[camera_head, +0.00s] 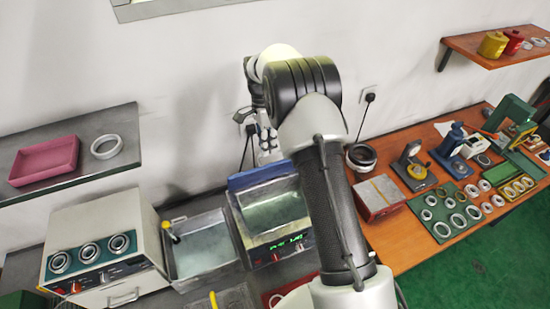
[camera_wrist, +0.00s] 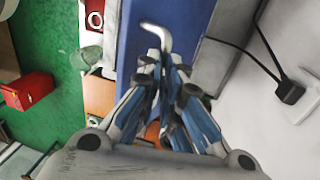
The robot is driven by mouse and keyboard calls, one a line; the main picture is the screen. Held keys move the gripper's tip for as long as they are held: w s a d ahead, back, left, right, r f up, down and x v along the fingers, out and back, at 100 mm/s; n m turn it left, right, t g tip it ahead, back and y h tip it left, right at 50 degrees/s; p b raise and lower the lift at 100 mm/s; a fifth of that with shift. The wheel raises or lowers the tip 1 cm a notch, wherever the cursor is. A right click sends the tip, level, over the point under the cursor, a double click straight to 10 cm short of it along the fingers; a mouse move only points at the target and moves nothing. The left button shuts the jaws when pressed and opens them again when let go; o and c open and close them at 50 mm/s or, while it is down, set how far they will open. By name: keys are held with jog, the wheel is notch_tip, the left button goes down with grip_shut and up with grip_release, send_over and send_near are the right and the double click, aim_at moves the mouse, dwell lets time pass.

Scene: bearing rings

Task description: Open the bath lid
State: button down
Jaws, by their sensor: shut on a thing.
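The bath (camera_head: 287,247) is a box with a lit green display, in the middle of the bench. Its grey metal basin (camera_head: 275,212) shows uncovered from above. The blue lid (camera_head: 262,175) is raised along the basin's back edge, near the wall. In the wrist view the lid's blue face (camera_wrist: 190,22) fills the upper middle, with a bent metal handle (camera_wrist: 155,32) in front of it. My gripper (camera_head: 266,146) is behind and above the lid; in the wrist view its fingers (camera_wrist: 168,80) are shut on the handle. My arm hides the bath's right side.
A shelf (camera_head: 125,122) holds a pink tray (camera_head: 45,160). At right, a wooden bench (camera_head: 395,235) carries a red box (camera_head: 378,198), tools and several rings.

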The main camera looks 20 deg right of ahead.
jog(key=shift+w+a+f+p, duration=0.1)
jog(key=shift+w+f+p, duration=0.2)
jog(key=shift+w, duration=0.35)
jog(key=shift+w+a+f+p, duration=0.1)
jog(key=shift+w+f, duration=0.25)
jog(key=shift+w, duration=0.25)
jog(key=c, duration=1.9)
grip_release()
jog(key=shift+d, duration=0.1)
jog(key=shift+o, duration=1.1)
jog(key=shift+w+f, duration=0.15)
jog(key=shift+w, duration=0.45)
jog(key=shift+s+r, duration=0.15)
jog(key=shift+r, duration=0.05)
jog(key=shift+r, duration=0.1)
